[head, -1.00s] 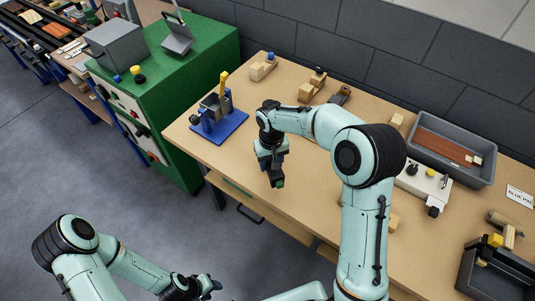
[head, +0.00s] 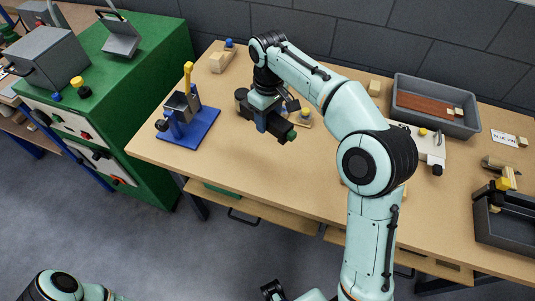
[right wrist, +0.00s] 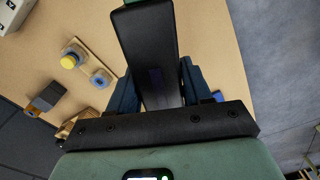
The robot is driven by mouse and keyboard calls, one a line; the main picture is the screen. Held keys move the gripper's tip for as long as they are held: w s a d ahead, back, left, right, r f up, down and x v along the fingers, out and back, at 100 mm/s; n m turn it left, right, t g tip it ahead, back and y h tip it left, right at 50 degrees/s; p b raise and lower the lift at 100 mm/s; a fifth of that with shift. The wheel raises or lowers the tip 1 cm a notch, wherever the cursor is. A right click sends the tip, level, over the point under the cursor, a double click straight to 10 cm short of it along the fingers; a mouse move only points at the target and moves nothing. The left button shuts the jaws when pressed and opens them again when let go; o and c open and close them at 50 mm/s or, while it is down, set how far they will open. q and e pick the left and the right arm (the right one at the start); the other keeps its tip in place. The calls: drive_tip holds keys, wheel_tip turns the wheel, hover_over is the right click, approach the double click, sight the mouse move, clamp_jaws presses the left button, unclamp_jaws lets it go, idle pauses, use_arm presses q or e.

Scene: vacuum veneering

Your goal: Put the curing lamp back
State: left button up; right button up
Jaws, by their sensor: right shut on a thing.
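My right gripper (head: 262,124) is above the workbench. It is shut on the curing lamp (head: 282,130), a dark, bar-like body with a green end. The lamp lies crosswise in the jaws, its green end toward the lower right in the head view. In the right wrist view the black lamp body (right wrist: 150,55) stands between the blue fingers (right wrist: 158,88). The lamp appears held clear of the bench top.
A blue-based fixture with a yellow handle (head: 188,122) stands left of the lamp. A wooden block with a blue knob (head: 222,60) is behind. A grey tray (head: 436,122) and white box (head: 430,150) are to the right. The bench front (head: 290,190) is clear.

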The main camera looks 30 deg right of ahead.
sight(268, 157)
use_arm(q)
drive_tip(key=f+b, duration=0.1)
drive_tip(key=s+f+b, duration=0.1)
drive_tip(key=shift+f, duration=0.4)
use_arm(e)
wheel_tip(268, 157, down, 15)
drive_tip(key=shift+r, duration=0.2)
drive_tip(key=shift+f, duration=0.2)
drive_tip(key=o, duration=1.2)
drive_tip(key=shift+r, duration=0.1)
wheel_tip(268, 157, up, 12)
drive_tip(key=shift+r+p, duration=0.15)
drive_tip(key=shift+p, duration=0.85)
use_arm(q)
drive_tip(key=shift+w+r, duration=0.2)
drive_tip(key=shift+r, duration=0.35)
drive_tip(key=shift+w+r, duration=0.2)
drive_tip(key=shift+r, duration=0.35)
